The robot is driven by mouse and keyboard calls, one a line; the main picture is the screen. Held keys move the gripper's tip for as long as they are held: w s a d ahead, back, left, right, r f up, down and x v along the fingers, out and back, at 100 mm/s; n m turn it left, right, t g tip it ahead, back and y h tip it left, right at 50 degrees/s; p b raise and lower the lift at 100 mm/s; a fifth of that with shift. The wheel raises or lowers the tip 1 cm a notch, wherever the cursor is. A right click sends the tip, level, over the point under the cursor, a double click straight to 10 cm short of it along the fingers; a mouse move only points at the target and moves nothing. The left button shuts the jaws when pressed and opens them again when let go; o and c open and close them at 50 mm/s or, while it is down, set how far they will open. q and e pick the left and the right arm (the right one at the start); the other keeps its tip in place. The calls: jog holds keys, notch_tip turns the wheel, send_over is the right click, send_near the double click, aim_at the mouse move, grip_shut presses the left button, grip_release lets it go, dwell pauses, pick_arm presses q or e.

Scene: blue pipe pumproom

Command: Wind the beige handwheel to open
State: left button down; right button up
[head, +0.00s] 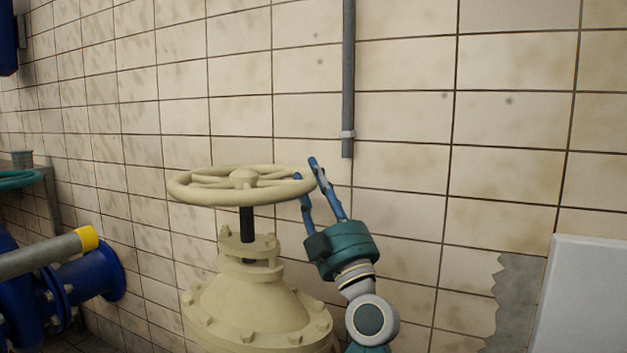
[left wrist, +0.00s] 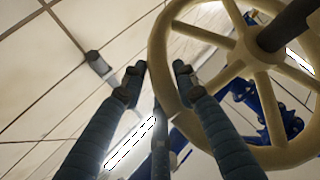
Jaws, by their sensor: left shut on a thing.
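The beige handwheel (head: 243,178) sits level on a dark stem on top of a beige valve body (head: 258,305) in the head view. In the left wrist view its spoked wheel (left wrist: 250,50) fills the upper right. My left gripper (head: 306,176) reaches up from below at the wheel's right side. Its two blue fingers are shut on the rim, one finger on each side of it. The fingers also show in the left wrist view (left wrist: 158,74), with the rim between them. My right gripper is not in view.
A tiled wall stands behind the valve, with a grey vertical pipe (head: 348,80) ending above and right of the wheel. Blue pipework (head: 90,275) and a grey pipe with a yellow end (head: 45,253) lie at the left. A pale panel (head: 585,300) stands at the right.

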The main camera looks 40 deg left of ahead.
aim_at(302, 171)
pick_arm(q)
jog(key=shift+w+a+r+n+g+y+p, duration=0.1)
jog(key=shift+w+a+n+g+y+p, duration=0.35)
jog(key=shift+g, duration=0.75)
jog(key=w+a+n+g+p, duration=0.1)
jog(key=n+g, duration=0.1)
jog(key=g, duration=0.2)
jog(key=a+n+g+p, duration=0.1)
jog(key=a+g, duration=0.1)
jog(key=g, duration=0.2)
jog(key=w+a+n+g+p, duration=0.1)
jog(key=a+n+g, duration=0.1)
jog(key=g, duration=0.2)
jog(key=shift+w+a+n+y, duration=0.25)
jog(key=shift+w+n+y, duration=0.1)
jog(key=shift+w+a+n+g+h, duration=0.1)
jog(key=shift+a+n+g+h, duration=0.4)
jog(key=shift+g, duration=0.7)
jog(key=shift+a+n+g+h, duration=0.2)
jog(key=shift+a+n+g, duration=0.5)
jog(key=shift+g, duration=0.5)
jog(key=c, duration=1.3)
grip_release()
